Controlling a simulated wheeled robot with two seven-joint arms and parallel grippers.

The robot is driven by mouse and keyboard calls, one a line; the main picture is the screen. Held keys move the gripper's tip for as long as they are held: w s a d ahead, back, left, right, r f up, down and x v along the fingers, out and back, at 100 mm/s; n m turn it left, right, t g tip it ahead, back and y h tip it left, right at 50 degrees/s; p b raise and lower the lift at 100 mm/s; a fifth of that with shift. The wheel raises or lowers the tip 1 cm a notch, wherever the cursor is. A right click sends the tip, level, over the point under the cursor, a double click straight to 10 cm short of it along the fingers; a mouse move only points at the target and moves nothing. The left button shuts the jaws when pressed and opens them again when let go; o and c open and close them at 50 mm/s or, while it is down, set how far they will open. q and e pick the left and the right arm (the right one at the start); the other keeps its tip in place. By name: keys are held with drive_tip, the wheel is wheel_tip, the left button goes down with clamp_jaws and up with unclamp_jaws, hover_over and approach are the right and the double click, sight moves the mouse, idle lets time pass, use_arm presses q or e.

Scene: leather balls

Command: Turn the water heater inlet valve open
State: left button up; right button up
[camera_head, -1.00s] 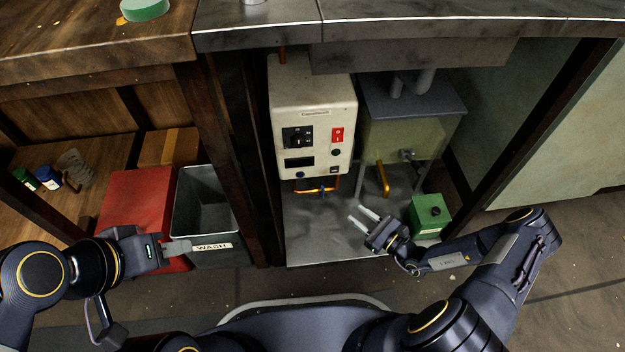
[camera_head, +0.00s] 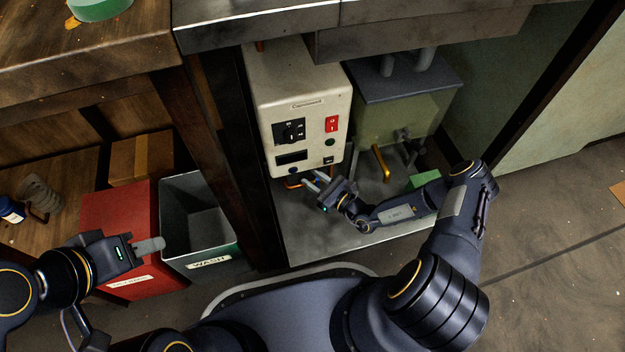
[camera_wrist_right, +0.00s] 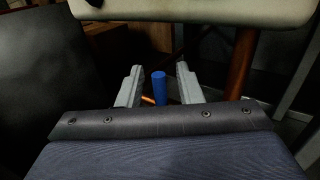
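The water heater (camera_head: 296,108) is a cream box with a red switch and a black dial, mounted under the counter. In the right wrist view its lower edge (camera_wrist_right: 200,10) shows at the top. The inlet valve has a blue handle (camera_wrist_right: 159,88) on a copper pipe (camera_wrist_right: 238,62) below the heater; it stands between my right fingertips, and I see no contact. In the head view my right gripper (camera_head: 314,181) reaches under the heater and largely hides the valve. The right gripper (camera_wrist_right: 155,80) is open. My left gripper (camera_head: 150,245) is beside the bins; its finger gap is unclear.
A grey wash bin (camera_head: 200,262) and a red bin (camera_head: 112,215) stand to the left. A greenish tank (camera_head: 395,125) with a brass pipe (camera_head: 380,163) is right of the heater. A green box (camera_head: 425,178) is partly hidden by my right arm. A dark post (camera_head: 215,140) borders the left.

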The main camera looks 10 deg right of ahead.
drive_tip(key=shift+w+a, duration=0.15)
drive_tip(key=shift+w, duration=0.1)
drive_tip(key=shift+c, duration=0.2)
clamp_jaws()
